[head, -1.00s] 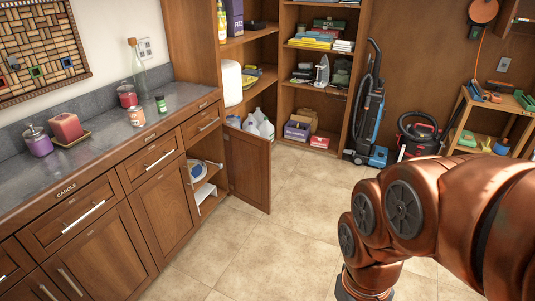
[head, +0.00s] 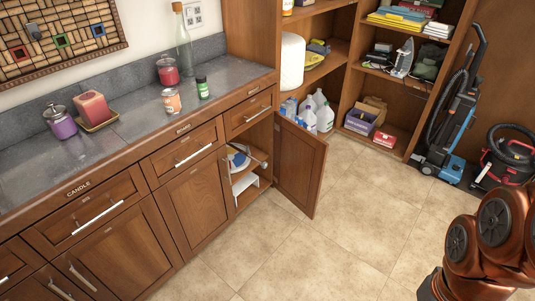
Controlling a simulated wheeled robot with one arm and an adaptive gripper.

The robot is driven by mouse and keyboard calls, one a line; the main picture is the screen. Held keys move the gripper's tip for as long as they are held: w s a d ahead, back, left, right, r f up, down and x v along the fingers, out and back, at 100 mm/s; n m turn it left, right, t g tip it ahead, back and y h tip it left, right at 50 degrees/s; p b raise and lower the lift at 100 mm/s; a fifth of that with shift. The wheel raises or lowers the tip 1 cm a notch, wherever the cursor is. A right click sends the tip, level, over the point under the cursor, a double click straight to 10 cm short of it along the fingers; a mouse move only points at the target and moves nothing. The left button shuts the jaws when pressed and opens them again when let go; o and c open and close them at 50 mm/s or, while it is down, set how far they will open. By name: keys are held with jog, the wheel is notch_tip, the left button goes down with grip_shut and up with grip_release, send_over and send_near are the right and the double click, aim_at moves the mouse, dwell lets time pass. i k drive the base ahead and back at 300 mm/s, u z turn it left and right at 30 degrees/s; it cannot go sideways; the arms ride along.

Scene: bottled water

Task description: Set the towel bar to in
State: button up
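The lower cabinet at the end of the counter stands open, its wooden door (head: 299,168) swung out to the right. Inside it, a slim pale bar (head: 257,157) sticks out a little at the front; it may be the towel bar, but it is too small to be sure. Below it are a blue and white item (head: 238,160) and a white shelf-like piece (head: 245,182). My arm shows at the lower right, well apart from the cabinet. My gripper is outside the picture.
The tiled floor (head: 310,250) in front of the cabinet is clear. The open door juts into this space. Jugs (head: 324,117) and boxes (head: 362,120) sit in the shelving behind. An upright vacuum (head: 452,120) and a red canister vacuum (head: 505,160) stand at the right.

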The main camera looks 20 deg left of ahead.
aim_at(264, 165)
jog(key=u, duration=0.55)
jog(key=i, duration=0.85)
jog(key=u, duration=0.95)
jog(key=i, duration=0.2)
jog(key=u, duration=0.25)
